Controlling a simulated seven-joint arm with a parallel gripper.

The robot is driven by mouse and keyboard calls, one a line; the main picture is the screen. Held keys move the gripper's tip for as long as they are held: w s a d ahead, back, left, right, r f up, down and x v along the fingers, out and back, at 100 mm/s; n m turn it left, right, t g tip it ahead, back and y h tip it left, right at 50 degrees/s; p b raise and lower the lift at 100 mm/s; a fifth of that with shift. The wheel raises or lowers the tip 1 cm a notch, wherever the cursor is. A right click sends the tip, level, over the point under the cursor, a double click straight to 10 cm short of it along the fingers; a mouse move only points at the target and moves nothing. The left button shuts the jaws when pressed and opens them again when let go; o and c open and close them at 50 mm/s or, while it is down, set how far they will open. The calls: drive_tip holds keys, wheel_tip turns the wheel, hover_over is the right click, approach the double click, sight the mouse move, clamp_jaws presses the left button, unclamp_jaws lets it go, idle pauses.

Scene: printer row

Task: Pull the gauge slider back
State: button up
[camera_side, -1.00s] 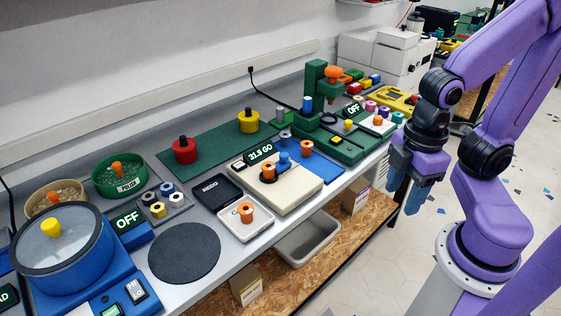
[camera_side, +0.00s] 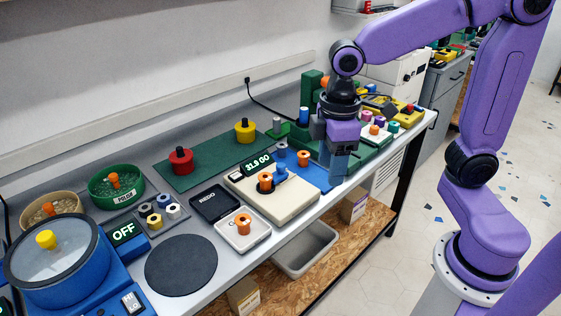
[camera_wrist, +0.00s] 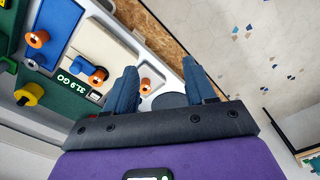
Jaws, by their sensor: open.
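The green gauge-like device (camera_side: 311,88) stands at the right part of the bench, with an upright column. My gripper (camera_side: 338,172) points down at the bench's front edge, in front of the device and beside the blue mat (camera_side: 316,176). In the wrist view my gripper (camera_wrist: 160,68) has its two blue fingers spread, with nothing held between them.
A cream scale (camera_side: 296,206) reading 31.9 GO carries an orange and a blue spool, left of my gripper. A white tray (camera_side: 262,240) with an orange spool (camera_side: 243,224) is farther left. Coloured spools and a yellow device (camera_side: 393,107) lie behind my gripper. The floor in front is clear.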

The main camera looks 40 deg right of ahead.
drive_tip(key=w+d+r+m, duration=0.1)
drive_tip(key=w+d, duration=0.2)
drive_tip(key=w, duration=1.1)
drive_tip(key=m, duration=0.1)
hover_over(281, 164)
wheel_tip(281, 164, down, 17)
drive_tip(key=shift+a+f, duration=0.1)
drive_tip(key=shift+c, duration=0.3)
clamp_jaws()
